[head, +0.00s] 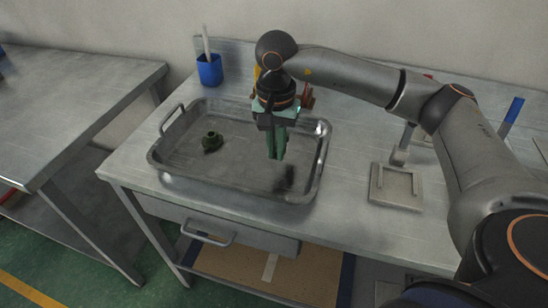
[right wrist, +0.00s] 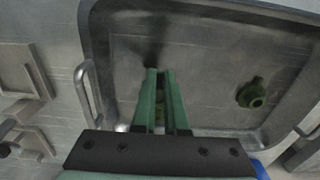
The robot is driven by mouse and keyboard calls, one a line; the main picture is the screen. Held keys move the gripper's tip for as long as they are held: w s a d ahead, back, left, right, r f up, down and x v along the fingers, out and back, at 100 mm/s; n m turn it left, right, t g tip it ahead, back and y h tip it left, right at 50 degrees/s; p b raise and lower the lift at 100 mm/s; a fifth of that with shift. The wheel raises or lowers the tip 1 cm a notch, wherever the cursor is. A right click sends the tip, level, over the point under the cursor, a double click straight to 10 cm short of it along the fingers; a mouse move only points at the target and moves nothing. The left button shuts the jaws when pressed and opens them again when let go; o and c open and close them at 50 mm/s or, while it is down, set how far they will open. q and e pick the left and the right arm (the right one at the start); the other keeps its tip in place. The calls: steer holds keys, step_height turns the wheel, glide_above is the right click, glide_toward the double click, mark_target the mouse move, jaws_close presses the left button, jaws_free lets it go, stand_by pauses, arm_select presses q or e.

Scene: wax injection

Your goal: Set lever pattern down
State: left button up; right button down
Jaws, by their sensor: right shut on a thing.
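My right gripper (head: 277,152) hangs pointing down over the right part of a metal tray (head: 172,176). Its green fingers are shut on a small olive-green piece, the lever pattern (right wrist: 160,106), which shows only as a sliver between the fingers in the right wrist view. Its shape is mostly hidden. A dark shadow lies on the tray floor below the fingertips, apart from them. Another dark green piece (head: 211,142) lies in the left part of the tray; it also shows in the right wrist view (right wrist: 251,94). My left gripper is not in view.
The tray stands on a metal workbench (head: 138,163). A blue cup (head: 209,70) stands behind it. A square grey plate (head: 396,187) lies right of the tray, with a blue-handled tool (head: 513,111) farther right. The tray's middle is clear.

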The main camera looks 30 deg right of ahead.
mark_target(274, 170)
steer(key=shift+w+d+f, duration=0.1)
steer(key=shift+w+f, duration=0.25)
steer(key=shift+f, duration=0.1)
steer(key=shift+w+d+f, duration=0.1)
steer(key=shift+w+f, duration=0.05)
steer(key=shift+f, duration=0.8)
steer(key=shift+w+f, duration=0.1)
steer(key=shift+f, duration=0.8)
steer(key=shift+f, duration=0.1)
steer(key=shift+f, duration=0.15)
steer(key=c, duration=1)
jaws_free()
steer(key=shift+o, duration=0.2)
step_height(274, 170, up, 13)
steer(key=shift+f, duration=0.2)
